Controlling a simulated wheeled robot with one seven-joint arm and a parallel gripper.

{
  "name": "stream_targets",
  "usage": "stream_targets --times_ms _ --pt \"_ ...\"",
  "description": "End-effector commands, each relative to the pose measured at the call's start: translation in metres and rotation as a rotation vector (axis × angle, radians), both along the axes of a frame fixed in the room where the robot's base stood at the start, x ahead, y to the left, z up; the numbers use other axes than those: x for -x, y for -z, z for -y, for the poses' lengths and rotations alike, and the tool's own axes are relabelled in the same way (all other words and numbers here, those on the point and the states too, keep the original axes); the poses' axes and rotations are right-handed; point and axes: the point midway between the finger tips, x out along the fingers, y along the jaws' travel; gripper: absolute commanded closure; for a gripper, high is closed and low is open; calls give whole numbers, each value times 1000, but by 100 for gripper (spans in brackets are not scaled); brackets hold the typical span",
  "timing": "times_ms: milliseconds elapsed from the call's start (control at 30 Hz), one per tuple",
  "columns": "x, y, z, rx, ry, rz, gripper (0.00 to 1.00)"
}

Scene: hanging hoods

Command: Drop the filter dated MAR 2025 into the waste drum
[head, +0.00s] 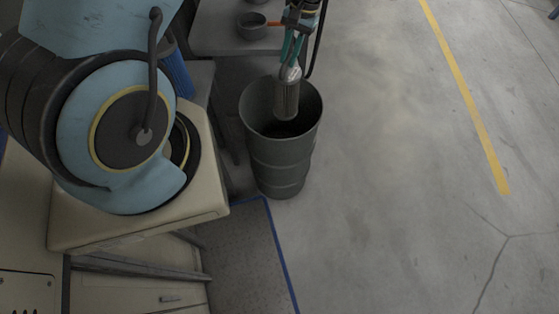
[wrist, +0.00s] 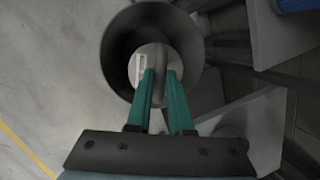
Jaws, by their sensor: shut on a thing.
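A grey-metal cylindrical filter (head: 287,101) hangs upright from my gripper (head: 290,69), with its lower part inside the mouth of the dark waste drum (head: 279,163). In the wrist view, my gripper's teal fingers (wrist: 160,72) are closed on the filter's top. The filter (wrist: 139,82) shows there as a pale disc with a whitish label, whose writing is too small to read. The drum's rim (wrist: 112,50) surrounds the filter in that view, with dark inner wall visible around it. The drum's bottom is mostly hidden.
A grey table with a dark pot (head: 251,27) and orange handle stands behind the drum. Open concrete floor with a yellow line (head: 465,95) lies to the right.

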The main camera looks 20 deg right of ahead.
Motion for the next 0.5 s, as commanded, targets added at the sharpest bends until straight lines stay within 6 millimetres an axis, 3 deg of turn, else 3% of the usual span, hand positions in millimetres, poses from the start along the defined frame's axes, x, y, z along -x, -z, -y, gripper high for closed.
stream_targets --times_ms 500 --pt "0 51 0 1 0 1 100"
